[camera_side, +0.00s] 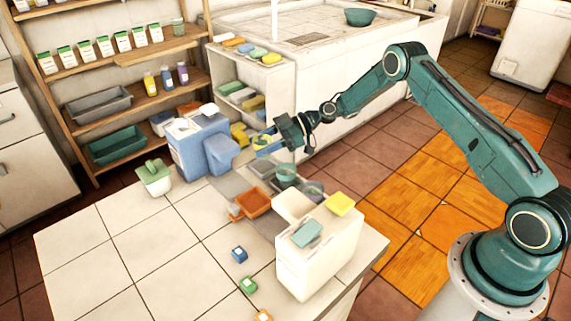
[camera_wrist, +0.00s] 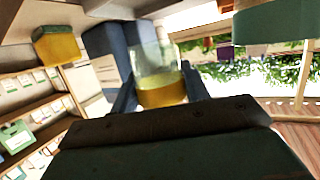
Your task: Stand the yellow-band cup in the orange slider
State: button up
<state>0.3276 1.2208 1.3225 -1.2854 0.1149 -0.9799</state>
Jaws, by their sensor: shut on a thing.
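My gripper (camera_wrist: 160,90) is shut on the yellow-band cup, with one blue finger on each side of it. The yellow-band cup (camera_wrist: 160,80) is clear glass with a wide yellow band on its lower part. In the side view my gripper (camera_side: 266,144) is raised above the back of the tiled counter, and the cup is small and partly hidden by the fingers. The orange slider (camera_side: 251,203) is an open tray low on the counter, below and slightly left of my gripper. The cup is apart from it.
A blue box (camera_side: 198,145) stands left, a white box (camera_side: 318,250) in front. Small blocks lie on the front counter (camera_side: 140,250), which is otherwise largely clear.

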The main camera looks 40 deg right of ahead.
jog(key=shift+f, duration=1.9)
jog(key=shift+f, duration=0.15)
jog(key=o, duration=1)
jog(key=shift+d, duration=0.1)
jog(key=v, duration=1.3)
jog(key=shift+s+d, duration=0.15)
jog(key=shift+d, duration=0.15)
jog(key=shift+r, duration=0.2)
